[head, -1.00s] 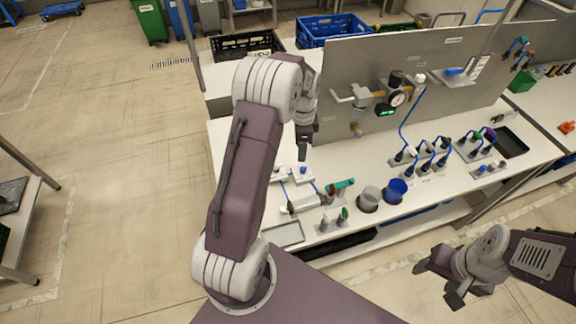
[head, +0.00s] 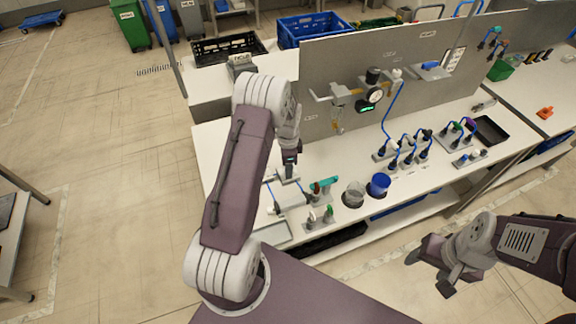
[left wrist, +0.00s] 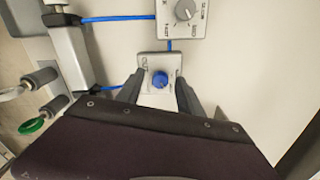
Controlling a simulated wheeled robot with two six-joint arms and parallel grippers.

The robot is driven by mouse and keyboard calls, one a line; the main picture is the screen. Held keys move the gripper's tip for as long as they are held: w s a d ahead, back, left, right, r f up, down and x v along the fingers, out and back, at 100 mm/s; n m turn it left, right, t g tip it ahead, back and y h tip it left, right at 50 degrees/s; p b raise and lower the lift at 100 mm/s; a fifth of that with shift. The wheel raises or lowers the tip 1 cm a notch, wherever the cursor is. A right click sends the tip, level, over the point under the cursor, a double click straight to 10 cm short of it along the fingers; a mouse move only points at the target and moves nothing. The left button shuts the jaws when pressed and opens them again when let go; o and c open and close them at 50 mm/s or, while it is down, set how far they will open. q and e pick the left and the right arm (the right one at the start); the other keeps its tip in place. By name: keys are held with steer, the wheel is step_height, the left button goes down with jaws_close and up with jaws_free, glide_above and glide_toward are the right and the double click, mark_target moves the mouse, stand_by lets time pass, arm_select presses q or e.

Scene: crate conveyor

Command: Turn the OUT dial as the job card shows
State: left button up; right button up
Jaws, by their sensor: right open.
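In the left wrist view, a blue dial (left wrist: 160,80) sits on a small grey block with lettering too small to read surely. A second block above it carries a grey dial (left wrist: 185,10); a blue hose joins the two blocks. My left gripper (left wrist: 162,92) is open, one finger on each side of the blue dial's block, with gaps to the dial. In the head view my left gripper (head: 290,164) points down over the dial blocks and mostly hides them. My right gripper (head: 436,276) is open and empty, off the bench's front. I cannot make out the job card for sure.
A grey panel (head: 330,60) with a gauge (head: 375,95) rises behind. A shallow tray (head: 272,234) lies at the front edge.

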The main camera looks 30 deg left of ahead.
arm_select(q)
jaws_close()
steer(key=n, duration=0.5)
steer(key=shift+n, duration=0.3)
steer(key=n, duration=0.6)
steer(key=shift+w+r, duration=0.1)
steer(key=shift+w, duration=0.05)
stand_by(0.3)
steer(key=shift+o, duration=0.5)
jaws_free()
